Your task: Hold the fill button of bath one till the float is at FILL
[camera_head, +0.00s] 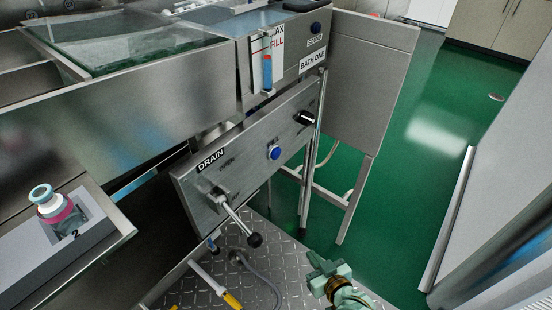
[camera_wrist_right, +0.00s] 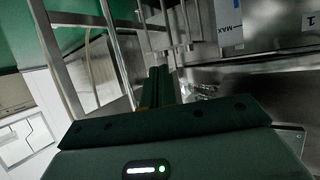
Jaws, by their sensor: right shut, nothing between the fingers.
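The blue fill button (camera_head: 274,152) sits on the slanted steel panel (camera_head: 240,165) of bath one, between the DRAIN label and a black knob. The upright gauge (camera_head: 267,50) is above it, with a red FILL word beside it. The blue float (camera_head: 267,73) in the gauge stands below that word. My right gripper (camera_head: 324,264) is low at the bottom of the head view, below and right of the button and apart from it. Its fingers (camera_wrist_right: 158,86) are shut and empty in the right wrist view. My left gripper is not in view.
A drain lever with a black ball end (camera_head: 254,240) sticks out from the panel's lower left. A black knob (camera_head: 305,118) is at its right. Green floor is open at right.

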